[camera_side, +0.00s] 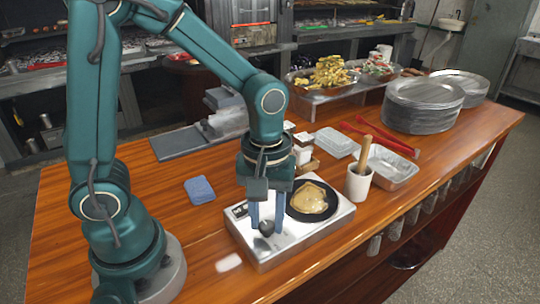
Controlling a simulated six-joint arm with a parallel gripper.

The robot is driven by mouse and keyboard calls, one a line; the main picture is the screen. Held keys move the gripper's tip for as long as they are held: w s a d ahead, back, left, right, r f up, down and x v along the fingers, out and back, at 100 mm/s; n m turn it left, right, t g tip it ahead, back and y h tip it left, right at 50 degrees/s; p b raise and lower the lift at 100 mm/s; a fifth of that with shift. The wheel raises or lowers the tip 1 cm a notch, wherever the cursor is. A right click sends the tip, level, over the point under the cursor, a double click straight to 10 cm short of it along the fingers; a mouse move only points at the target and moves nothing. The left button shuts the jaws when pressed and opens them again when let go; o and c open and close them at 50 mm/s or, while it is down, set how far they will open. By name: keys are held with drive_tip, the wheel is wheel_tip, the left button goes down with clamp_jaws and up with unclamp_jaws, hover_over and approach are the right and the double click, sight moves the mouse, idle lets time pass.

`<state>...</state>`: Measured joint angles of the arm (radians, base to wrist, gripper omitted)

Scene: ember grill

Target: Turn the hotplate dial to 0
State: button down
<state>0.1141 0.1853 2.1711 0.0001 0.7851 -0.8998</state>
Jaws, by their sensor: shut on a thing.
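The hotplate (323,226) is a low silver box on the wooden counter. A round black plate with a tan, flat food piece (309,199) on it sits on its right part. The dark round dial (266,228) is on the hotplate's top, left of the black plate. My gripper (266,222) points straight down over the dial, its two blue fingers shut on it, one at each side. The dial's marks and pointer are too small to read, and the fingers partly hide it.
A white cup (357,184) with a wooden pestle stands right of the hotplate. Metal trays (390,170), red tongs (385,139) and stacked plates (422,108) lie further back right. A blue sponge (199,190) lies to the left. The counter's front left is mostly clear.

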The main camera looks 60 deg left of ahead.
sight(267, 225)
idle(0.4)
drive_tip(key=c, duration=0.5)
unclamp_jaws()
drive_tip(key=shift+c, duration=0.2)
drive_tip(key=shift+r, duration=2.55)
